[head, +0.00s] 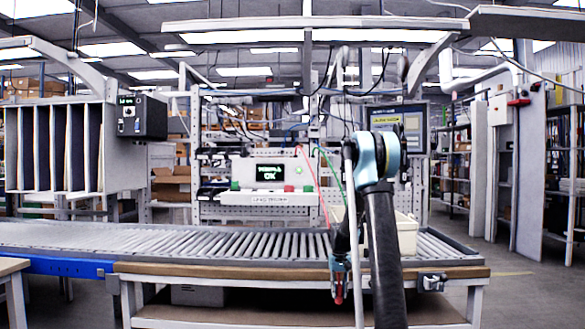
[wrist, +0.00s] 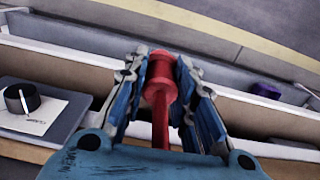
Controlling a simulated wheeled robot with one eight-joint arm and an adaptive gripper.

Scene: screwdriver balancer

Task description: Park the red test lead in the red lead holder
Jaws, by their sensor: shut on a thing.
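The red test lead's handle (wrist: 160,85) is between the two blue fingers of my gripper (wrist: 160,80) in the wrist view, and the fingers are shut on it. In the head view my gripper (head: 339,268) hangs in front of the bench's front edge, with a bit of the red handle (head: 338,293) showing low between the fingers. The lead's thin red wire (head: 313,180) runs down from the test station toward my arm, which hides its lower part. I cannot make out the red lead holder with certainty in either view.
The roller conveyor (head: 180,240) lies behind the wooden front ledge (head: 215,278). A green wire (head: 343,180) hangs close to my arm, and a pale bin (head: 407,236) stands behind it. The wrist view shows a black knob (wrist: 22,98) at left and a purple piece (wrist: 266,91) at right.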

